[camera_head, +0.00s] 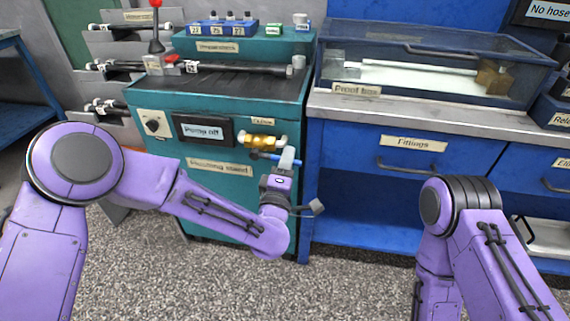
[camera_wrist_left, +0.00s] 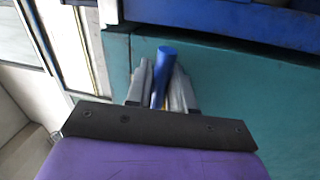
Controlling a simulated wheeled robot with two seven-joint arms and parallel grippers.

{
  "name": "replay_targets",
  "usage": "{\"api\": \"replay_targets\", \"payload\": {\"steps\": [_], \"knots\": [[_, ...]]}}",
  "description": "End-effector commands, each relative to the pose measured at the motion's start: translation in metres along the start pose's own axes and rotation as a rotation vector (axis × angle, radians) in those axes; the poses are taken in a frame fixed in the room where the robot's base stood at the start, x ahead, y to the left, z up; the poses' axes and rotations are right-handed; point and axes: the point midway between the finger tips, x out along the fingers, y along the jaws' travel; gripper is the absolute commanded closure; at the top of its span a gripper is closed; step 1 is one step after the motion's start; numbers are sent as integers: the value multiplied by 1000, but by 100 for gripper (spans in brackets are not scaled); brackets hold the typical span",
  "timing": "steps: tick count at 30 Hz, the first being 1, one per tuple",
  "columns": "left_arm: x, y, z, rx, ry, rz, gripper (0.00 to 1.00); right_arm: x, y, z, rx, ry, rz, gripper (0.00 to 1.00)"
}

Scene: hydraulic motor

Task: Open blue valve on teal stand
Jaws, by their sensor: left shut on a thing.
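The teal stand (camera_head: 215,212) carries a brass valve (camera_head: 258,140) on its front, near the right edge. The blue valve handle (camera_head: 262,155) sits just below the brass body and runs to the right, into my left gripper (camera_head: 287,160). In the left wrist view, the fingers of my left gripper (camera_wrist_left: 162,90) are closed on both sides of the blue handle (camera_wrist_left: 164,70), whose end sticks out between them. The gripper hides part of the handle in the head view. My right arm shows at the lower right, but its gripper is out of view.
A "Pump off" display (camera_head: 203,131) and a knob (camera_head: 153,123) are left of the valve. The blue cabinet (camera_head: 345,200) with a drawer handle (camera_head: 408,165) stands close on the right. A clear-lidded proof box (camera_head: 430,70) is on its top. The speckled floor (camera_head: 340,285) in front is clear.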

Motion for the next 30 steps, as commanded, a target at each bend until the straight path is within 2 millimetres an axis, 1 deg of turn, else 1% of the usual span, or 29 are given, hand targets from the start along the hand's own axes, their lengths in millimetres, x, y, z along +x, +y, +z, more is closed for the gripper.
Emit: {"api": "replay_targets", "payload": {"steps": [9, 24, 25, 26, 30], "knots": [[2, 8, 0, -95, 19, 1, 100, -1, 0, -1, 0, 0, 0, 57], [2, 10, -1, -111, 23, 2, 100, -1, 0, -1, 0, 0, 0, 57], [2, 10, -1, -111, 23, 2, 68, -1, 0, -1, 0, 0, 0, 57], [2, 10, -1, -111, 23, 2, 60, -1, 0, -1, 0, 0, 0, 57], [2, 9, -1, -110, 23, 1, 60, -1, 0, -1, 0, 0, 0, 57]]}}
